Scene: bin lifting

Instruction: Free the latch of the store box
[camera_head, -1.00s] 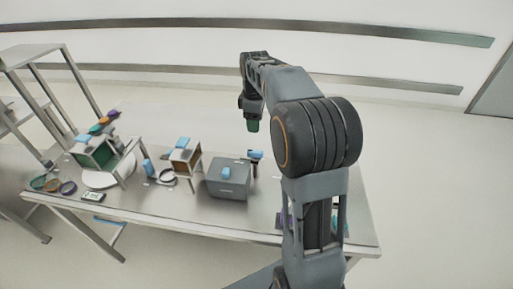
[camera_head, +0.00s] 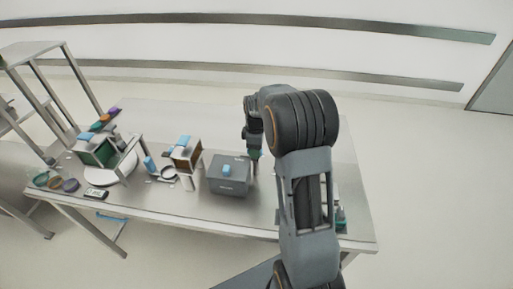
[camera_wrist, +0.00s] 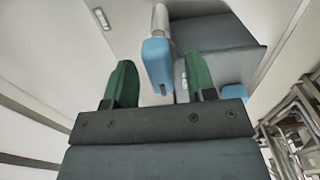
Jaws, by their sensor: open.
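A blue latch handle (camera_wrist: 157,62) with a silver end sticks out beside the box. My gripper (camera_head: 254,156) is at the box's right side and hides the latch in the head view. In the wrist view the green fingers of my gripper (camera_wrist: 160,68) are open, one on either side of the blue handle, with gaps showing.
Left of the box stand a small brown-fronted box (camera_head: 187,157) with a blue top piece and a green-fronted box (camera_head: 95,152). A phone-like device (camera_head: 96,194) lies at the table's front left. The table behind the box is largely clear.

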